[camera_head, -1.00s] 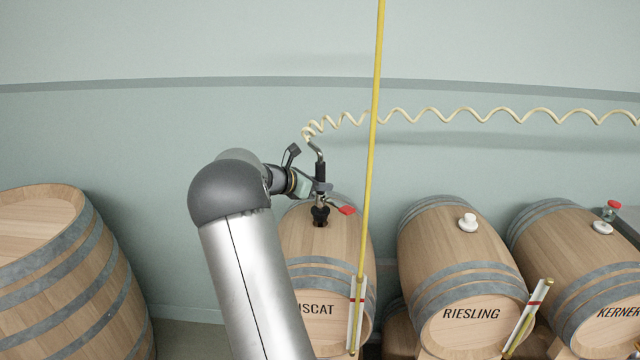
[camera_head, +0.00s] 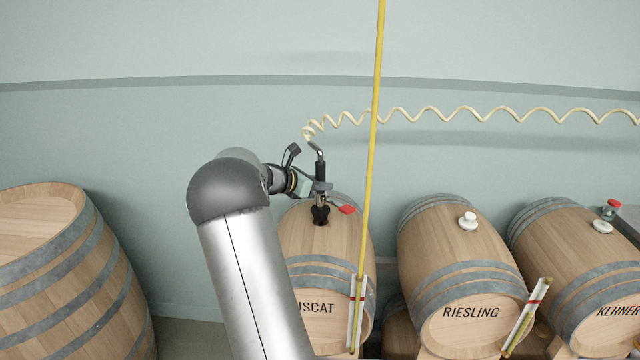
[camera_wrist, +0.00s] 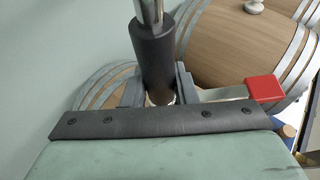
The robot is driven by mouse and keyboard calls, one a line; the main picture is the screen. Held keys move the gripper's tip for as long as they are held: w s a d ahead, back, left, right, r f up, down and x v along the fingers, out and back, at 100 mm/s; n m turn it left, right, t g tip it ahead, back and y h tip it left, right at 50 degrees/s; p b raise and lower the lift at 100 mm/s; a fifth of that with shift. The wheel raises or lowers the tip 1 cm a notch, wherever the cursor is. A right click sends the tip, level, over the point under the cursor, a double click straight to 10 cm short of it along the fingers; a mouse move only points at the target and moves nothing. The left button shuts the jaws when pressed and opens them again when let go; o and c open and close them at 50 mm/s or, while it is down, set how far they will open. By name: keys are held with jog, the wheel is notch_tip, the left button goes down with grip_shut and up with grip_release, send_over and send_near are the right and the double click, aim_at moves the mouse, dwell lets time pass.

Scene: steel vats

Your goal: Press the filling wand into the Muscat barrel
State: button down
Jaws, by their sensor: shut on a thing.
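The Muscat barrel (camera_head: 335,250) lies on its side at the picture's centre, its label partly hidden by my arm. The filling wand (camera_head: 320,172) stands upright above it, with a dark grip, a bent metal top and a black stopper (camera_head: 320,215) at the barrel's top hole. I cannot tell how deep the stopper sits. My gripper (camera_head: 318,188) is shut on the wand. In the wrist view the wand's dark grip (camera_wrist: 153,50) rises between my fingers (camera_wrist: 158,92). A red-ended lever (camera_wrist: 264,88) sticks out to the right of the wand.
A coiled cream hose (camera_head: 480,115) runs from the wand's top to the right. A yellow pole (camera_head: 372,150) stands in front of the Muscat barrel's right side. Riesling (camera_head: 460,270) and Kerner (camera_head: 580,265) barrels lie to the right, with white bungs. A large barrel (camera_head: 75,280) stands at left.

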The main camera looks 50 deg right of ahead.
aim_at(320, 193)
jog(key=shift+f+b, duration=0.85)
jog(key=shift+f, duration=0.75)
jog(key=c, duration=1.1)
grip_release()
jog(key=shift+a, duration=0.1)
jog(key=b+v, duration=0.2)
jog(key=v, duration=1.5)
jog(key=shift+r, duration=0.2)
